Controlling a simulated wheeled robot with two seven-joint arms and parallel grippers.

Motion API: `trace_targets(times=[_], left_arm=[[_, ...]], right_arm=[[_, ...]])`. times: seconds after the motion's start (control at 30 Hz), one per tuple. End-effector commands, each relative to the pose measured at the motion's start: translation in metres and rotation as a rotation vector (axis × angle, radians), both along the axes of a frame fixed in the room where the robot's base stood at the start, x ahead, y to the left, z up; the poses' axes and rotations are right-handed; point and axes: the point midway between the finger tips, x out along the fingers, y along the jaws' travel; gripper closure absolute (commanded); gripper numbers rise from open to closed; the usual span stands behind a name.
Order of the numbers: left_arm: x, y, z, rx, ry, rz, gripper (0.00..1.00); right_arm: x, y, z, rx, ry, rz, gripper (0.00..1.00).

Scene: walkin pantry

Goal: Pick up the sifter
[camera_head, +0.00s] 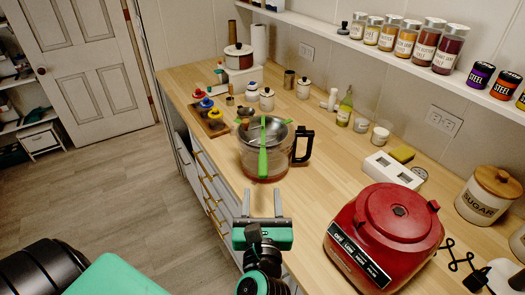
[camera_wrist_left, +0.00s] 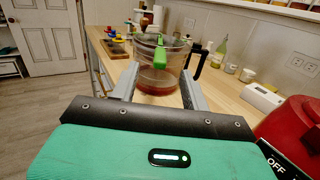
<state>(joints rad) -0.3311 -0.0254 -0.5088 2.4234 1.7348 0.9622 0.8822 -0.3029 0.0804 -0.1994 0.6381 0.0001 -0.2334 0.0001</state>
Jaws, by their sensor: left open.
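The sifter (camera_head: 263,160) has a bright green handle and a metal mesh bowl. It rests in the mouth of a clear pitcher (camera_head: 281,162) with a black handle, on the wooden counter. Its green handle points toward me over the near rim, and it also shows in the left wrist view (camera_wrist_left: 160,57). My left gripper (camera_head: 262,196) is open and empty, just in front of the pitcher and apart from the sifter handle. In the left wrist view the sifter handle lies between and beyond the fingertips (camera_wrist_left: 158,75). My right gripper is not in view.
A red appliance (camera_head: 390,230) stands to the right of my gripper. A white block (camera_head: 394,170), a sugar canister (camera_head: 488,196) and a green bottle (camera_head: 345,110) are on the counter. A wooden tray (camera_head: 212,123) is behind left. A spice shelf (camera_head: 400,58) runs along the wall.

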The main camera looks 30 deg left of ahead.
Motion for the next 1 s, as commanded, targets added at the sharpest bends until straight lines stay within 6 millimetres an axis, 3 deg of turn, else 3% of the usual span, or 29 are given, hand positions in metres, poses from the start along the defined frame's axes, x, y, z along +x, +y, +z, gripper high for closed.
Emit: trace_targets(times=[0.17,0.5,0.77,1.0], left_arm=[[0.002,0.0,-0.011,-0.045,0.032,-0.025,0.54],[0.058,0.029,-0.009,-0.043,0.031,-0.024,0.54],[0.077,0.039,-0.01,-0.043,0.032,-0.024,0.54],[0.109,0.053,-0.01,-0.041,0.032,-0.024,0.54]], right_arm=[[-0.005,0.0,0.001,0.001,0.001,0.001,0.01],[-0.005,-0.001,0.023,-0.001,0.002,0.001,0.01],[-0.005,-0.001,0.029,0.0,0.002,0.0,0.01],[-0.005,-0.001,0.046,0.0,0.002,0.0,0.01]])
